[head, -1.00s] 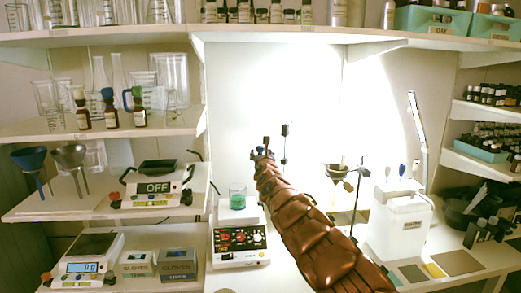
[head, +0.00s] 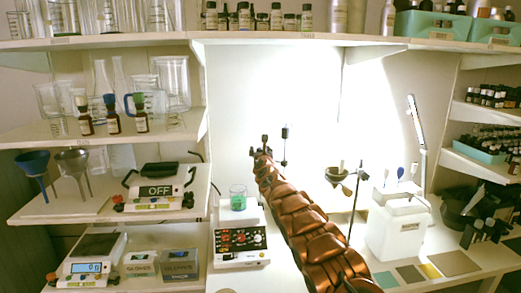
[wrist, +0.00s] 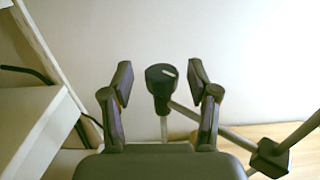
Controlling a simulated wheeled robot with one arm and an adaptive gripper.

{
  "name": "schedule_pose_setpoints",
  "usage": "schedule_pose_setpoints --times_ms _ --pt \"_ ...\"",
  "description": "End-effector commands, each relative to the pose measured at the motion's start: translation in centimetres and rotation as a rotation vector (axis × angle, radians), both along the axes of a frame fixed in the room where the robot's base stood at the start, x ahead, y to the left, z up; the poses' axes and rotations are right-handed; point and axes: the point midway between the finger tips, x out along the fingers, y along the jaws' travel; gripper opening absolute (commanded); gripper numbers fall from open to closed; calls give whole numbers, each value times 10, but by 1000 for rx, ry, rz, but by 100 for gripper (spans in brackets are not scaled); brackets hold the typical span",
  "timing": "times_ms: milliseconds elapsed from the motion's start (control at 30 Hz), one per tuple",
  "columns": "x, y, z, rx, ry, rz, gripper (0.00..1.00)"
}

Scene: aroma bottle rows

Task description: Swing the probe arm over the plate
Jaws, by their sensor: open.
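The plate device (head: 240,258) is a white box with knobs on its front and a pale top. A beaker of green liquid (head: 238,203) stands on the top. Behind and right of it, a thin upright piece with a dark block (head: 285,132) shows near my gripper (head: 260,152); it looks like part of the probe arm. In the wrist view, my gripper (wrist: 161,88) is open, with a dark round knob (wrist: 161,77) on a metal rod between its fingers, showing no clear contact. A slanting metal bar (wrist: 222,131) runs right from there to a dark clamp block (wrist: 270,156).
Shelves with glassware (head: 170,85) and small brown bottles (head: 113,122) stand at left. A funnel stand (head: 355,200) and a white container (head: 398,228) are right of my arm. A shelf edge (wrist: 35,135) lies left in the wrist view.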

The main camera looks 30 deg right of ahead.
Motion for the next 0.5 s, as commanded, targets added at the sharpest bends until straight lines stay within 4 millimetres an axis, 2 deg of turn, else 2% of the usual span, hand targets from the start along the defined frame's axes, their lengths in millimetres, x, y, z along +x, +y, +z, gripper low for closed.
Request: schedule_pose_setpoints --times_ms 133,500 --pt "7 -2 -2 3 3 1 60" --pt "12 -7 -5 -2 7 -3 60"
